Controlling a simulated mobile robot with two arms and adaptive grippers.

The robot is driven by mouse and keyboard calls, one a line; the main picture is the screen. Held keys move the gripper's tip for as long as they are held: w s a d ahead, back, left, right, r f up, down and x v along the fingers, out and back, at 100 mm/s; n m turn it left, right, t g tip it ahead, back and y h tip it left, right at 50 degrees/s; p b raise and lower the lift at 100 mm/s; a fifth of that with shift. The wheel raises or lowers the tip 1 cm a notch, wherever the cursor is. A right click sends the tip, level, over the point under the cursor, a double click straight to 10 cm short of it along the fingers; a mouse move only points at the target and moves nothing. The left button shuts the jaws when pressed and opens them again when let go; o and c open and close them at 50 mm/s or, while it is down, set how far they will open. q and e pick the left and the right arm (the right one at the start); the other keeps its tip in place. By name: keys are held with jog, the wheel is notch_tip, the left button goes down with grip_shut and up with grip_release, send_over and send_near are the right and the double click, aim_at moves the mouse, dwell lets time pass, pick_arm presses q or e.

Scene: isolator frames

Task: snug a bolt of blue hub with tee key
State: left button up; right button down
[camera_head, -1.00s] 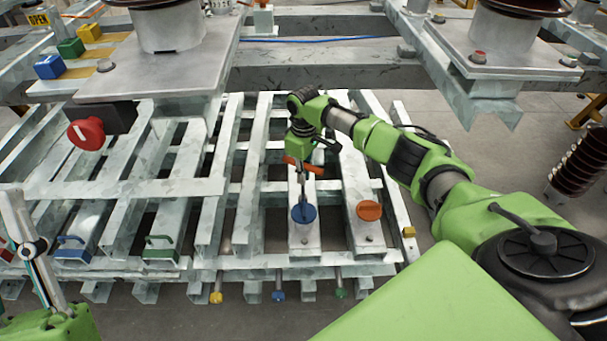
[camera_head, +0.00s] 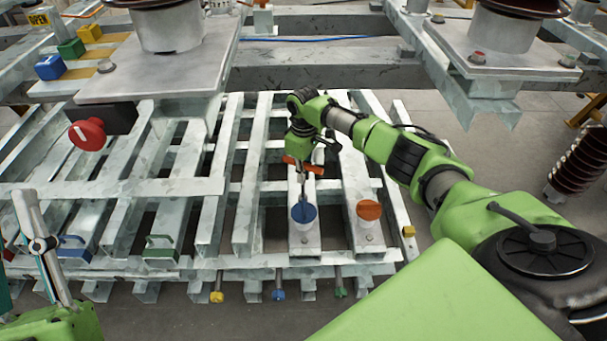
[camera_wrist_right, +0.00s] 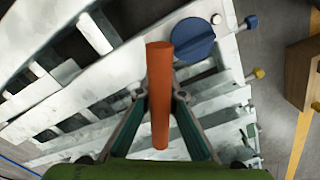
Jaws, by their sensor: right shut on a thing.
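The tee key shows as an orange crossbar (camera_head: 303,166) with a thin dark shaft running down to the blue hub (camera_head: 304,213). My right gripper (camera_head: 301,156) is shut on the orange crossbar above the hub. In the right wrist view the crossbar (camera_wrist_right: 160,95) sits between the fingers of my right gripper (camera_wrist_right: 160,112), and the blue hub (camera_wrist_right: 193,39) lies beyond it. The shaft's lower end meets the hub face in the head view. Whether it sits on a bolt is too small to tell.
An orange hub (camera_head: 369,210) stands right of the blue one. Yellow (camera_head: 217,297), blue (camera_head: 279,294) and green (camera_head: 340,291) knobs stick out along the front edge. A red knob (camera_head: 87,134) is at the left. Blue (camera_head: 72,248) and green (camera_head: 160,248) handles sit on the rack.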

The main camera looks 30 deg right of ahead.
pick_arm(q)
jog(key=shift+w, duration=0.1)
jog(key=shift+w+d+f+g+y+p, duration=0.15)
jog(key=shift+w+f+g+p, duration=0.1)
jog(key=shift+w+f+g, duration=0.45)
jog(key=shift+w+d+f+g+y+p, duration=0.15)
jog(key=shift+w+f+g, duration=0.25)
jog(key=shift+w+f, duration=0.45)
jog(key=shift+s+a+f, duration=0.1)
jog(key=shift+s+f, duration=0.05)
jog(key=shift+f, duration=0.1)
jog(key=shift+s, duration=0.1)
jog(key=shift+s+a+r+t, duration=0.1)
jog(key=shift+s+r+t, duration=0.25)
jog(key=shift+r, duration=0.2)
pick_arm(e)
jog(key=shift+f, duration=0.35)
pick_arm(q)
jog(key=shift+s+r, duration=0.1)
pick_arm(e)
jog(key=shift+f+b, duration=0.3)
jog(key=shift+f, duration=0.1)
pick_arm(q)
jog(key=shift+s+r+t+h, duration=0.5)
jog(key=shift+s+r+t, duration=0.25)
jog(key=shift+s+r, duration=0.4)
pick_arm(e)
jog(key=shift+f, duration=0.35)
